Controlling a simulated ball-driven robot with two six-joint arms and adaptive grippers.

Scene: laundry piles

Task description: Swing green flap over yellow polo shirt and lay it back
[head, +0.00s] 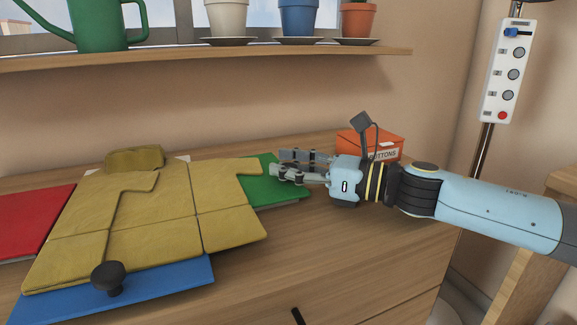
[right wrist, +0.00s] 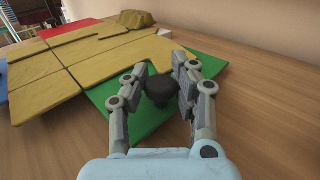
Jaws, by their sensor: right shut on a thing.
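The yellow polo shirt (head: 155,215) lies spread flat over the folding board, one sleeve over part of the green flap (head: 290,190). The green flap lies flat on the right side; it also shows in the right wrist view (right wrist: 140,126). My right gripper (head: 283,167) is over the green flap. In the right wrist view its fingers are closed around the flap's black knob (right wrist: 160,88). The head view hides that knob behind the fingers. My left gripper is not in view.
The red flap (head: 32,218) lies flat at the left, the blue flap (head: 165,286) at the front with a black knob (head: 108,277). An orange buttons box (head: 385,143) stands behind my right wrist. A shelf (head: 180,58) with pots hangs above.

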